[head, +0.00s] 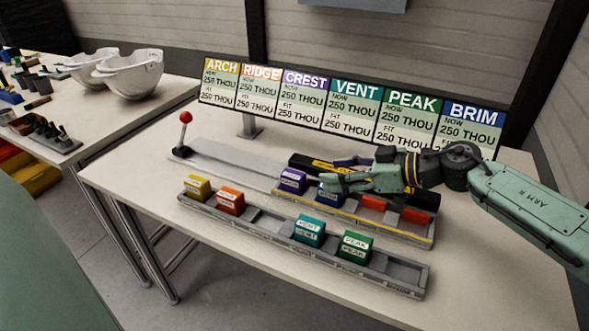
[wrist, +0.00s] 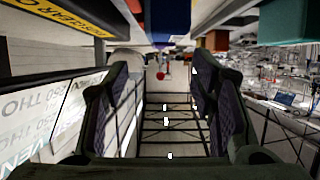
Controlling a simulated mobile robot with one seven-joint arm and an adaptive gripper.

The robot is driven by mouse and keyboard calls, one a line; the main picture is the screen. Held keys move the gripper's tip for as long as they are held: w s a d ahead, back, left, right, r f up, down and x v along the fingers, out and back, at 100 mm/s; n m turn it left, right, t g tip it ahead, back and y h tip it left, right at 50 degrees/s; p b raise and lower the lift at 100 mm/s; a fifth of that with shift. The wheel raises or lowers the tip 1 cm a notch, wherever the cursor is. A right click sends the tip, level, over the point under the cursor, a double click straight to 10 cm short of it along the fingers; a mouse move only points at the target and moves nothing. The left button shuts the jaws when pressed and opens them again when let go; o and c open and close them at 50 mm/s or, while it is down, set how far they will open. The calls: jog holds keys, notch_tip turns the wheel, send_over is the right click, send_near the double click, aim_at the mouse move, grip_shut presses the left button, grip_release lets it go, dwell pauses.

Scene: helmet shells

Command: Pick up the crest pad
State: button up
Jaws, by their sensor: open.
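The crest pad (head: 292,181) is a small purple block with a pale label. In the head view it stands in the back row of the tray, just left of my gripper (head: 332,181). My gripper points left, with its fingers near the pad and over a blue pad (head: 330,194), which they partly hide. In the wrist view the two dark fingers (wrist: 157,100) are apart with nothing between them. I cannot tell the crest pad clearly in that tilted view.
The pad tray (head: 400,278) also holds yellow (head: 197,188), orange (head: 231,200), teal (head: 310,230) and green (head: 356,246) pads. A red-knobbed lever (head: 185,119) stands at the left. A sign board (head: 350,105) stands behind. The table's front left is clear.

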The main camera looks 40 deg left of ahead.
aim_at(293, 173)
jog(key=shift+w+a+f, duration=0.1)
jog(key=shift+a+f, duration=0.05)
jog(key=shift+a, duration=0.05)
jog(key=x, duration=0.2)
jog(key=p+x, duration=0.1)
jog(key=x, duration=0.2)
jog(key=shift+s, duration=0.25)
jog(key=shift+s+a+p, duration=0.15)
jog(key=shift+a+p, duration=0.2)
jog(key=shift+p, duration=0.15)
jog(key=x, duration=0.1)
jog(key=p+x, duration=0.1)
jog(key=x, duration=0.1)
jog(key=shift+s+a+p, duration=0.25)
jog(key=shift+a+p, duration=0.05)
jog(key=shift+a, duration=0.05)
jog(key=shift+a+f, duration=0.1)
jog(key=shift+a, duration=0.2)
grip_shut()
